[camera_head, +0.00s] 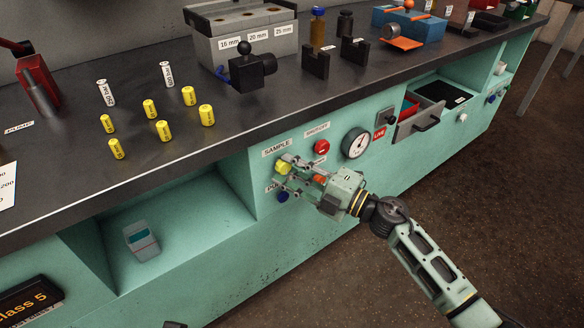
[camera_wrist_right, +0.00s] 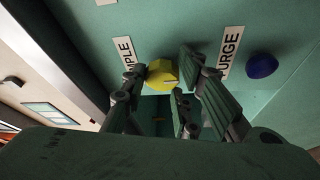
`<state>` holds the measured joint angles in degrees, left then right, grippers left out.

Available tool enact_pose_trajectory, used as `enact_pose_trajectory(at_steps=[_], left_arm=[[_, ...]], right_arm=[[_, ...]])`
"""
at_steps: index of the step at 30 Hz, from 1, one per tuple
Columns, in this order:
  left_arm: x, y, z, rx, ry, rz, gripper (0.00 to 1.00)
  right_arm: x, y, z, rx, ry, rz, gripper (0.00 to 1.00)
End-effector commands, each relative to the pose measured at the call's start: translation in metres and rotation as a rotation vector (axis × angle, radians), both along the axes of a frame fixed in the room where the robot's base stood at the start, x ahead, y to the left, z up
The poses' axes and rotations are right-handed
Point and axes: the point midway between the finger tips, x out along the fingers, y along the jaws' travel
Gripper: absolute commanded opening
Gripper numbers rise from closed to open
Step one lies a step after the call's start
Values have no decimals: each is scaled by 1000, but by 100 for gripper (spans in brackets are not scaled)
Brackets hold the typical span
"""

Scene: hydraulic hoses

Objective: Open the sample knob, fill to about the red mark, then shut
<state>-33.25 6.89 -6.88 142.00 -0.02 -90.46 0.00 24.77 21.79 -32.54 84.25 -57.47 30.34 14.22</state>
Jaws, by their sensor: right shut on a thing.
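The yellow sample knob (camera_head: 283,168) is on the green bench front, below the SAMPLE label (camera_head: 277,148). My right gripper (camera_head: 290,177) reaches it from the lower right and is shut on it. In the right wrist view the yellow knob (camera_wrist_right: 161,73) sits between the two fingers, near their tips, with the SAMPLE label partly hidden by a finger. A sample vessel and a red fill mark cannot be made out. My left gripper is not clearly in view.
A blue purge knob (camera_head: 283,197) is close below the gripper. Yellow cylinders (camera_head: 164,130) stand on the dark benchtop (camera_head: 60,180).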

Motion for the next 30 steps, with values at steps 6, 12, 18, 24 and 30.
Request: enact_pose_trajectory(at_steps=[6,12,18,24,30], left_arm=[[0,0,0,0,0,0,40],[0,0,0,0,0,0,40],[0,0,0,0,0,0,40],[1,0,-1,-1,0,0,40],[1,0,-1,-1,0,1,40]], right_arm=[[4,-3,10,8,-15,-9,1],[4,-3,9,8,-13,-9,40],[3,-2,6,5,-9,-7,41],[2,-2,4,2,-6,-5,41],[-5,-13,1,1,-4,-4,41]])
